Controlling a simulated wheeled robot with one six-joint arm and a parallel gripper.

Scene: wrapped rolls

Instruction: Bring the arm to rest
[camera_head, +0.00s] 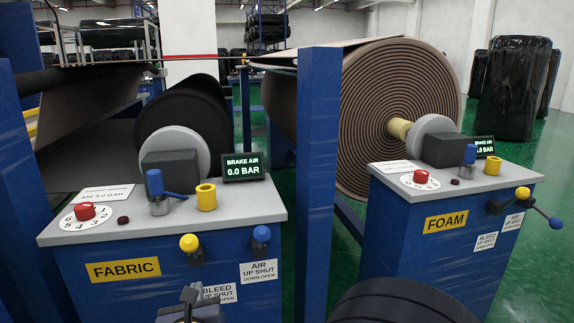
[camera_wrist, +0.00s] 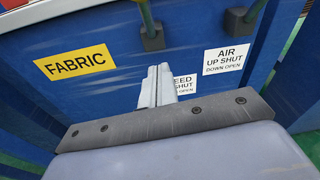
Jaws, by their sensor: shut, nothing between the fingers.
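My gripper (camera_head: 189,294) is at the bottom of the head view, in front of the blue fabric cabinet (camera_head: 95,290). Its two pale fingers are shut together and empty in the wrist view (camera_wrist: 157,86). They overlap part of the white bleed label (camera_wrist: 186,84). The fingers look apart from the cabinet face, though the exact gap is hard to tell. A yellow-knobbed lever (camera_head: 189,243) is above the gripper, and a blue-knobbed lever (camera_head: 261,234) is to its right.
The fabric display (camera_head: 244,167) reads 0.0 BAR. The foam cabinet (camera_head: 425,245) stands right, beyond a blue post (camera_head: 318,190); its blue-tipped lever (camera_head: 555,222) sticks out. A dark fabric roll (camera_head: 185,108) and large brown foam roll (camera_head: 375,120) stand behind.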

